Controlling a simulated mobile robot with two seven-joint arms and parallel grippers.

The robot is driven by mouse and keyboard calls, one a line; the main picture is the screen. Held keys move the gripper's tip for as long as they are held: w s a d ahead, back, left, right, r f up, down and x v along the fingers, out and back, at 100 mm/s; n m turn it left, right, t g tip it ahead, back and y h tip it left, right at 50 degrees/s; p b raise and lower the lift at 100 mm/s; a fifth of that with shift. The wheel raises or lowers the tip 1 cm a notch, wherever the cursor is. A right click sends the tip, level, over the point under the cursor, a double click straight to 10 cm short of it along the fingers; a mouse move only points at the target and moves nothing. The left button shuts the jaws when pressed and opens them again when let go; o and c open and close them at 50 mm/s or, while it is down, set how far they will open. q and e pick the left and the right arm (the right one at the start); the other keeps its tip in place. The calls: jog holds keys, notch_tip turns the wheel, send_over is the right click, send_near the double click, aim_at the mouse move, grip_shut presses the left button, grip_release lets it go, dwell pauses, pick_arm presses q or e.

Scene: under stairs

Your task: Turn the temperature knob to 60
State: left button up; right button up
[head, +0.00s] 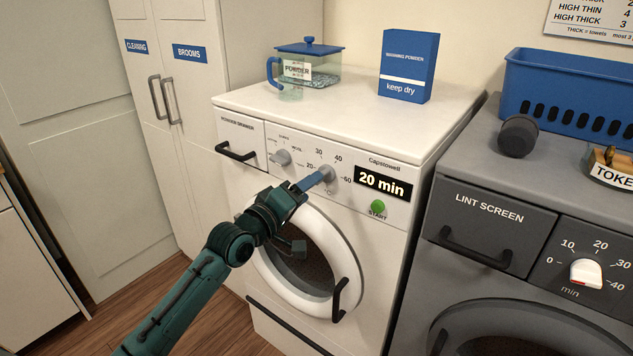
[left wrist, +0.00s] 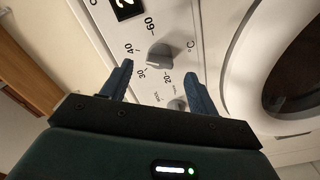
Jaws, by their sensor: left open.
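The temperature knob (head: 329,173) is a small grey knob on the white washer's (head: 388,221) front panel, ringed by 20, 30, 40 and 60. It also shows in the left wrist view (left wrist: 159,56), ahead of the fingertips, beside the °C mark. Its exact setting is hard to read; it seems turned toward the 30 side. My left gripper (head: 321,177) is open, with its blue fingers right at the knob and partly covering it in the head view. In the left wrist view the fingers (left wrist: 158,72) stand apart on either side, not closed on it. My right gripper is not in view.
A second knob (head: 281,157) sits to the left. The display (head: 382,183) reads 20 min, above the green START button (head: 378,207). The round door (head: 345,250) lies below. A grey dryer (head: 482,218) stands to the right. A powder jar (head: 308,66) and blue box (head: 408,62) stand on top.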

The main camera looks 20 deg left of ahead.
aim_at(328, 172)
pick_arm(q)
jog(key=shift+x, duration=2.05)
jog(key=shift+c, duration=0.2)
jog(key=c, duration=1)
